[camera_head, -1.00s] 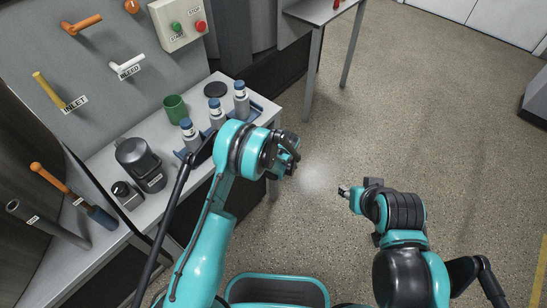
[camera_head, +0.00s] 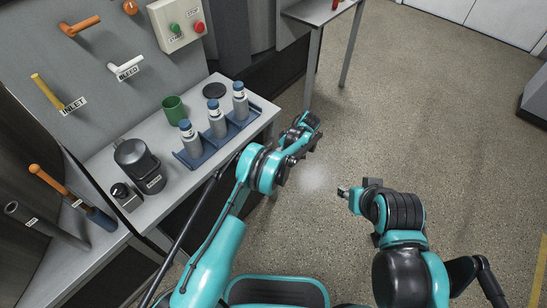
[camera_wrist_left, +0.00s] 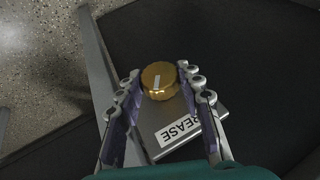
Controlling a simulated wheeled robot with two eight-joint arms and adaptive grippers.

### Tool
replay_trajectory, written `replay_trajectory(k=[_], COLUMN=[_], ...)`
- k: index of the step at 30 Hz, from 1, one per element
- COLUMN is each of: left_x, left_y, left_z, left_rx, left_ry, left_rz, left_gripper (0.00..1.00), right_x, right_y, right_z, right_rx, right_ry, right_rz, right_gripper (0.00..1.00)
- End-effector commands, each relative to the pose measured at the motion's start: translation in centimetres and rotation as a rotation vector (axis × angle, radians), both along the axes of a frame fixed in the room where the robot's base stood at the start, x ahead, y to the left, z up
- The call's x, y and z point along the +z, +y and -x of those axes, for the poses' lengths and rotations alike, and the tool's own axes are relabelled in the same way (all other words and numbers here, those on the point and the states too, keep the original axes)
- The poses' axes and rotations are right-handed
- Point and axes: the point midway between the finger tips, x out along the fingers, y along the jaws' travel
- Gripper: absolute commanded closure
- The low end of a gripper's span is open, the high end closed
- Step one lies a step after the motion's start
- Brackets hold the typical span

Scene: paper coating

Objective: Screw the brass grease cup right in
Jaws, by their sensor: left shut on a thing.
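The brass grease cup (camera_wrist_left: 159,84) is a round gold cap with a pale mark on its top, in the upper middle of the left wrist view. It sits over a grey plate with a GREASE label (camera_wrist_left: 181,131). My left gripper (camera_wrist_left: 159,71) has one finger on each side of the cup and is shut on it. In the head view my left gripper (camera_head: 308,122) is past the bench's right edge, and the cup is hidden there. My right gripper (camera_head: 343,192) is over the floor, too small to read its fingers.
The bench (camera_head: 205,180) holds a blue tray (camera_head: 188,160) with bottles, a green cup (camera_head: 174,109) and a dark grey jug (camera_head: 137,160). A wall panel carries INLET and BLEED handles and a start/stop box (camera_head: 178,25). The floor to the right is open.

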Motion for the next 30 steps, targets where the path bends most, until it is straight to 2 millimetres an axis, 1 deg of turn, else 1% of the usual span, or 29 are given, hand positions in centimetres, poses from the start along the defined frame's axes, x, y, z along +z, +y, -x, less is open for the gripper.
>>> replay_trajectory(k=[17, 18, 19, 20, 30], left_x=[-0.07, -0.07, -0.07, -0.07, 0.22], left_y=[-0.01, -0.01, -0.01, -0.01, -0.2], left_z=[-0.04, -0.04, -0.04, -0.04, -0.07], left_rx=[0.0, 0.0, 0.0, 0.0, -0.001], left_ry=[0.029, 0.029, 0.029, 0.029, 0.028], left_rz=[-0.021, -0.021, -0.021, -0.021, -0.02], left_gripper=[0.92, 0.53, 0.45, 0.42, 0.42], right_x=[-0.01, -0.01, -0.01, -0.01, 0.0], right_y=[0.0, 0.0, 0.0, 0.0, 0.0], right_z=[0.0, -0.01, -0.01, -0.01, 0.0], right_rx=[0.0, 0.0, 0.0, 0.0, 0.0], right_ry=[0.0, 0.0, 0.0, 0.0, 0.0], right_rz=[0.0, 0.0, 0.0, 0.0, 0.0], right_gripper=[0.6, 0.6, 0.6, 0.6, 0.6])
